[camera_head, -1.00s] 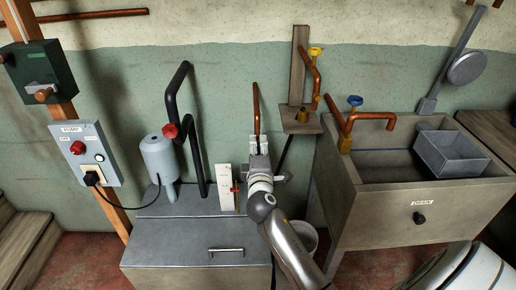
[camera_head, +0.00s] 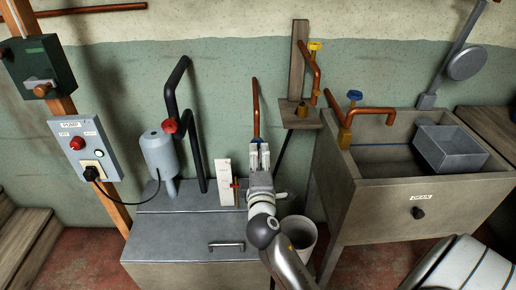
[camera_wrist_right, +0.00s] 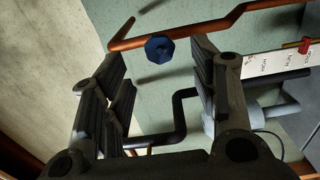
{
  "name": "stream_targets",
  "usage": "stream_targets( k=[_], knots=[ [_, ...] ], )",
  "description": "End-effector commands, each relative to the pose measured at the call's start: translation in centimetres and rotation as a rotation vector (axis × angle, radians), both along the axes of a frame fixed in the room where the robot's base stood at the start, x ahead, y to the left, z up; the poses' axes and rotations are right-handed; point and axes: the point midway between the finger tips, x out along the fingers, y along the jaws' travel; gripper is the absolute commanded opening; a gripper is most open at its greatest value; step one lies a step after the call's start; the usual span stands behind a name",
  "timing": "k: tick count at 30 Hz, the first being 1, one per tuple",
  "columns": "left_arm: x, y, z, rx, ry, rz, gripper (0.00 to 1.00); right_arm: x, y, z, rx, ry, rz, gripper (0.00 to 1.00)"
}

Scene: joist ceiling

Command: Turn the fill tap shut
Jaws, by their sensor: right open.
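A blue faceted tap knob (camera_wrist_right: 160,48) sits by a copper pipe (camera_wrist_right: 190,30) in the right wrist view. It appears between and beyond the fingertips of my right gripper (camera_wrist_right: 163,68), with clear space on both sides. In the head view my open right gripper (camera_head: 259,152) is in front of the lower end of the upright copper pipe (camera_head: 256,105), above the grey tank. I read no label marking the fill tap. My left gripper is not in view.
The grey lidded tank (camera_head: 170,228) carries a white level gauge (camera_head: 226,180) with a red marker, left of my right arm. A bucket (camera_head: 301,232) stands right of the arm. The sink (camera_head: 410,218) has a blue-handled tap (camera_head: 354,96); a yellow-handled tap (camera_head: 315,46) is above the shelf.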

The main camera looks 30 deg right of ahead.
Motion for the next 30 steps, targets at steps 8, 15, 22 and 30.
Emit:
stream_targets(
  k=[8, 15, 22, 30],
  knots=[
    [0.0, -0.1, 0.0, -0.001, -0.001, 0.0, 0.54, -3.3, 2.0, -0.1, 0.0, 0.001, 0.0, 0.54],
    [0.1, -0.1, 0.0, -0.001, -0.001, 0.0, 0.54, -3.7, 2.3, 0.0, -0.001, 0.001, 0.0, 0.54],
    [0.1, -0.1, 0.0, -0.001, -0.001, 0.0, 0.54, -3.7, 2.3, 0.0, -0.001, 0.001, 0.0, 0.54],
    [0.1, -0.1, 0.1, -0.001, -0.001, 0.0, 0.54, -3.3, 2.8, -1.7, 0.024, 0.025, 0.02, 0.54]
  ],
)
